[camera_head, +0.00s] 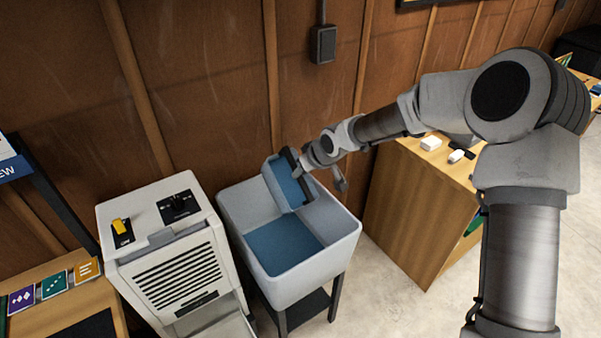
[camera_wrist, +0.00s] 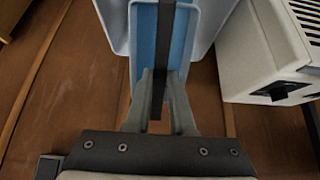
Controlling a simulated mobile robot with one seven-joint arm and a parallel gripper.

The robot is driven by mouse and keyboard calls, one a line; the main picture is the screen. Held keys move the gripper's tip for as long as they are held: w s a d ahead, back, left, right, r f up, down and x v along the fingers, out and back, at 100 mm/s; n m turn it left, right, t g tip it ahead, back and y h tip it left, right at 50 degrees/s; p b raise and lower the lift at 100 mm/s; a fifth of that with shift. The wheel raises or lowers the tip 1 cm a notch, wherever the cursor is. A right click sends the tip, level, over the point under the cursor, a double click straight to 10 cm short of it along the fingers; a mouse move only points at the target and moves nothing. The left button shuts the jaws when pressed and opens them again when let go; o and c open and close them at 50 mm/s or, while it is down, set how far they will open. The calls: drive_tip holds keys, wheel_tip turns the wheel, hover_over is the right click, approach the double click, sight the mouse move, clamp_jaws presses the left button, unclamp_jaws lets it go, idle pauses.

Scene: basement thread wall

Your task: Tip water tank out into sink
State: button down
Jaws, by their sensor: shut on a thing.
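The water tank (camera_head: 271,188) is a light grey box with blue inside, held tilted over the back of the sink. The grey sink (camera_head: 322,268) stands on dark legs, and a blue surface that looks like water covers its bottom. My gripper (camera_head: 301,166) is above the sink, shut on the tank's black handle. In the wrist view my gripper (camera_wrist: 160,84) has its two fingers on either side of the black handle (camera_wrist: 164,45), with blue behind it. I cannot tell whether water is flowing out; the tank's lower edge is partly inside the sink.
A white dehumidifier (camera_head: 185,272) stands close to the sink's left, with an open-looking lower front. A wooden cabinet (camera_head: 416,205) with small white items is to the right. The wooden wall (camera_head: 205,90) is close behind. Floor is clear at the lower right.

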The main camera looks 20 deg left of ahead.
sight(312, 200)
drive_tip(key=shift+s+d+f+t+y+b, duration=0.3)
drive_tip(key=shift+f+t+b, duration=0.1)
drive_tip(key=shift+b, duration=0.55)
drive_tip(key=shift+s+d+f+t+y+b, duration=0.4)
drive_tip(key=shift+f+b, duration=0.3)
drive_tip(key=shift+b, duration=1.05)
drive_tip(key=shift+s+d+f+t+y+b, duration=0.3)
drive_tip(key=shift+f+y+b, duration=0.4)
drive_tip(key=shift+b, duration=1.05)
drive_tip(key=shift+s+d+f+t+y+b, duration=0.2)
drive_tip(key=shift+d+f+t+y+b, duration=0.4)
drive_tip(key=shift+b, duration=1.15)
drive_tip(key=shift+a+f+b, duration=0.2)
drive_tip(key=shift+f+b, duration=0.15)
drive_tip(key=shift+b, duration=0.15)
drive_tip(key=shift+f, duration=0.1)
drive_tip(key=shift+s+d+f+b, duration=0.1)
drive_tip(key=shift+f+b, duration=0.25)
drive_tip(key=shift+b, duration=0.6)
drive_tip(key=shift+f+t+y+b, duration=0.3)
drive_tip(key=shift+t+y+b, duration=0.1)
drive_tip(key=shift+b, duration=0.3)
drive_tip(key=shift+s+d+f+b, duration=0.1)
drive_tip(key=shift+f+b, duration=0.2)
drive_tip(key=shift+b, duration=0.4)
drive_tip(key=shift+d+f+y+b, duration=0.1)
drive_tip(key=shift+f+y+b, duration=0.2)
drive_tip(key=shift+b, duration=0.45)
